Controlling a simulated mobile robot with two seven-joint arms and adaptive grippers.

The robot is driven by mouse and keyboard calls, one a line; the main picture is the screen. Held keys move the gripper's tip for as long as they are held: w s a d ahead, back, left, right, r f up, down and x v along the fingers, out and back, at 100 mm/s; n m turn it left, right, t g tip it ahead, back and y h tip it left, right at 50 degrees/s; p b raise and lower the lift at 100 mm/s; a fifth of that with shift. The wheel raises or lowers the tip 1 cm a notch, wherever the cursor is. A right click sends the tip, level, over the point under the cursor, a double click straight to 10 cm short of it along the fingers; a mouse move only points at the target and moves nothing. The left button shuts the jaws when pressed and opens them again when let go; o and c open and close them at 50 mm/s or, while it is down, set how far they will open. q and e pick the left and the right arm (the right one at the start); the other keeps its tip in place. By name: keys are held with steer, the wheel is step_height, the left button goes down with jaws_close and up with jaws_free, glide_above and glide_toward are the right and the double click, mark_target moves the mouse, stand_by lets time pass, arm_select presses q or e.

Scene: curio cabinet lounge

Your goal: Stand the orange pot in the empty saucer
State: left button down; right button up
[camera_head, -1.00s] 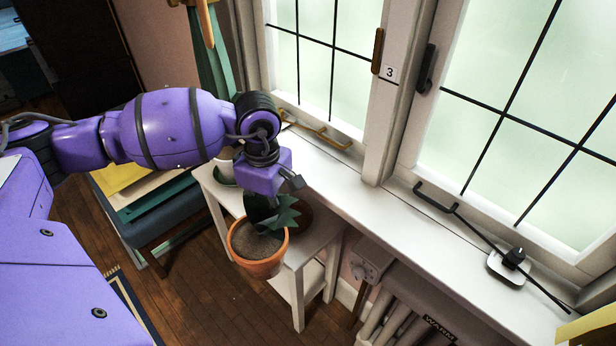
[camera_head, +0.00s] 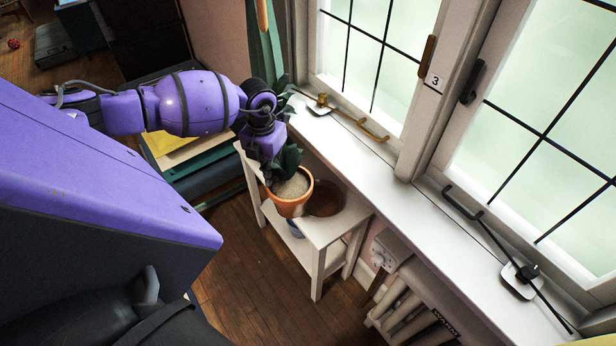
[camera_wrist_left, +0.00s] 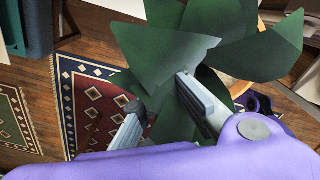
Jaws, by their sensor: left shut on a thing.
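The orange pot (camera_head: 291,207), with pale soil and dark green leaves, is upright at the white stand (camera_head: 322,234). My left gripper (camera_head: 272,172) is shut on it from behind and above. The brown saucer (camera_head: 327,200) lies on the stand, just right of the pot, which hides its left part. It looks empty where it shows. The pot overlaps the stand's near left edge in the picture; I cannot tell its height above the top. In the left wrist view, leaves (camera_wrist_left: 165,55) hide much of the grip around my left gripper (camera_wrist_left: 160,115). My right gripper is not in view.
The windowsill (camera_head: 395,205) runs close along the stand's right side, with window handles above it. A radiator (camera_head: 405,305) stands to the right below the sill. Wooden floor (camera_head: 255,285) is clear in front of the stand.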

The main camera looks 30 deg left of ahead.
mark_target(292, 166)
arm_select(q)
steer(key=w+d+f, duration=0.1)
steer(key=w, duration=0.1)
steer(key=w+d+f, duration=0.1)
steer(key=w, duration=0.1)
steer(key=w+f, duration=0.1)
steer(key=w, duration=0.2)
steer(key=shift+d+f, duration=0.2)
steer(key=shift+d, duration=0.2)
steer(key=w+f+b, duration=0.1)
steer(key=w+d+f+b, duration=0.1)
steer(key=f, duration=0.1)
steer(key=shift+w+d+f, duration=0.1)
steer(key=shift+w+d, duration=0.05)
steer(key=shift+w, duration=0.2)
steer(key=shift+w+r, duration=0.2)
steer(key=shift+w, duration=0.15)
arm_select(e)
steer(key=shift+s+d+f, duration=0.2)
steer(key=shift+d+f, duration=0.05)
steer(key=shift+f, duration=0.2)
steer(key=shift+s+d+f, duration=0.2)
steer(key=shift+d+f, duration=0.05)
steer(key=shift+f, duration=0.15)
arm_select(q)
steer(key=shift+f, duration=0.15)
steer(key=c, duration=1.9)
jaws_free()
steer(key=shift+s, duration=0.1)
steer(key=shift+o, duration=0.2)
